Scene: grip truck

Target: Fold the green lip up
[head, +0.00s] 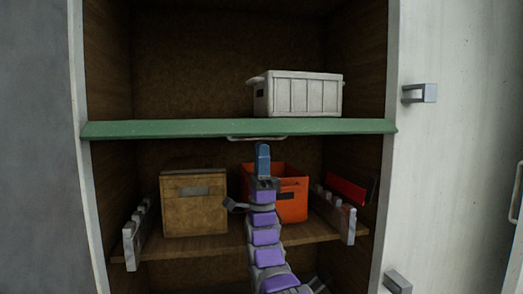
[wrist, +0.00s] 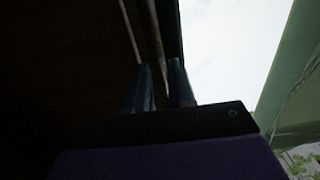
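The green lip (head: 190,130) runs across the front edge of the upper shelf in the head view, its face slanting down toward me. A thin pale handle (head: 236,138) hangs under its middle. My gripper (head: 262,146) points up right below the lip, at the handle, and covers part of it. In the wrist view my gripper (wrist: 160,72) shows two dark fingers with a gap between them. Thin bars run up just beyond the fingertips there; whether the handle lies between the fingers I cannot tell.
A white crate (head: 304,93) stands on the upper shelf behind the lip. A tan box (head: 194,204) and an orange bin (head: 293,198) stand on the lower shelf, beside and behind my arm. Notched grey brackets (head: 141,226) flank that shelf. A white door (head: 450,130) is at the right.

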